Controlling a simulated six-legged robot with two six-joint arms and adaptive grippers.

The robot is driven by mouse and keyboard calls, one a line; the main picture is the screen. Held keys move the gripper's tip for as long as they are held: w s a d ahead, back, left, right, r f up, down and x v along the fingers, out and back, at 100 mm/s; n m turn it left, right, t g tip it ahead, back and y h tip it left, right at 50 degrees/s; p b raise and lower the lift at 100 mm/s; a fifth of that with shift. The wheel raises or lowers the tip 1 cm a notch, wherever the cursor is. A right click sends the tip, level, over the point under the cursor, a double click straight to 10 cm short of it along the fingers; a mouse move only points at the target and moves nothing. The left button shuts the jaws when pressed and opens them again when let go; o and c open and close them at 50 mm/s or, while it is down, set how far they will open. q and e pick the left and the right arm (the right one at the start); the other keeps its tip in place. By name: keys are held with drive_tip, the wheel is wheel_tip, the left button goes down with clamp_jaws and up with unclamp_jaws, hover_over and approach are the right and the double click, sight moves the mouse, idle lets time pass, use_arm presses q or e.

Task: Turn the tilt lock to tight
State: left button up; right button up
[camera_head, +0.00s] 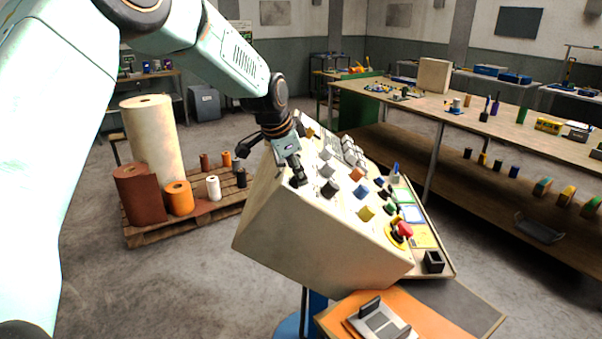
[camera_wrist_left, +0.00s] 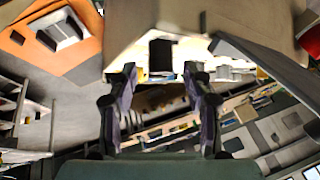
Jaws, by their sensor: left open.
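A beige slanted control console (camera_head: 300,232) stands in the middle of the head view, with several coloured knobs on its sloping face. My left gripper (camera_head: 295,172) reaches over the console's left edge, its fingers pointing down near a dark knob. In the left wrist view my left gripper (camera_wrist_left: 160,78) is open, its two fingers apart. A dark block-shaped knob (camera_wrist_left: 160,55) shows in the gap between the fingertips; whether they touch it I cannot tell. No readable label shows which control is the tilt lock. My right gripper is not in view.
A red mushroom button (camera_head: 404,230) sits at the console's lower right corner. An orange table (camera_head: 430,315) is in front. A pallet (camera_head: 140,236) with rolls stands at the left. A long workbench (camera_head: 470,122) runs along the right. Grey floor lies open between them.

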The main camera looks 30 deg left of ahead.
use_arm(q)
drive_tip(key=x, duration=0.3)
drive_tip(key=shift+w+d+f, duration=0.1)
drive_tip(key=shift+w+f, duration=0.15)
drive_tip(key=shift+w, duration=0.2)
drive_tip(key=shift+s+r, duration=0.15)
drive_tip(key=shift+s, duration=0.25)
drive_tip(key=shift+w+f, duration=0.25)
drive_tip(key=shift+w, duration=0.15)
drive_tip(key=c, duration=0.5)
drive_tip(key=shift+r, duration=0.1)
clamp_jaws()
